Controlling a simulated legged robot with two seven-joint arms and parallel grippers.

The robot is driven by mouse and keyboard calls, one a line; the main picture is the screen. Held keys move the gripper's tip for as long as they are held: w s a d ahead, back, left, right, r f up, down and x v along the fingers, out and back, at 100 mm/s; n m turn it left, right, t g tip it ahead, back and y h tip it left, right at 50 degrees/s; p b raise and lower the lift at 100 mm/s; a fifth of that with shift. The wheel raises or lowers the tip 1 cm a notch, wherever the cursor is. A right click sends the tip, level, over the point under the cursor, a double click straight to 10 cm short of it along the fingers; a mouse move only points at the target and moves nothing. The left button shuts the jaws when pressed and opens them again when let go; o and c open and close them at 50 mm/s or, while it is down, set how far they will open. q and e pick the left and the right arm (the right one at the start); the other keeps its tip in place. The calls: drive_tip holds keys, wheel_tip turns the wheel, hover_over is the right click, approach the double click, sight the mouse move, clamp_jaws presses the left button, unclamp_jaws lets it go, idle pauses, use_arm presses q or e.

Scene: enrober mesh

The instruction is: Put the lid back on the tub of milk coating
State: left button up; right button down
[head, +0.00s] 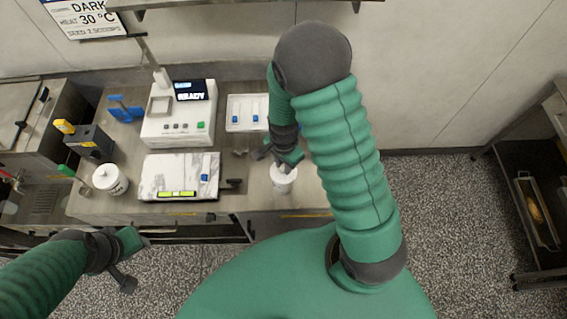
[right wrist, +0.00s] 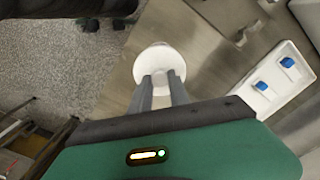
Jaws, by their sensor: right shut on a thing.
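In the right wrist view, the right gripper's two fingers (right wrist: 160,92) are shut on a white round piece (right wrist: 158,57), which looks like the lid.
A dark box (head: 92,142) stands at left. A rack is at far right.

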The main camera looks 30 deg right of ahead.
drive_tip(key=c, duration=1.2)
unclamp_jaws()
drive_tip(key=shift+o, duration=0.2)
drive_tip(key=o, duration=0.5)
drive_tip(key=shift+r, duration=0.1)
drive_tip(key=shift+r+p, duration=3.25)
drive_tip(key=shift+r, duration=0.2)
drive_tip(key=shift+c, duration=0.3)
clamp_jaws()
drive_tip(key=shift+f, duration=0.15)
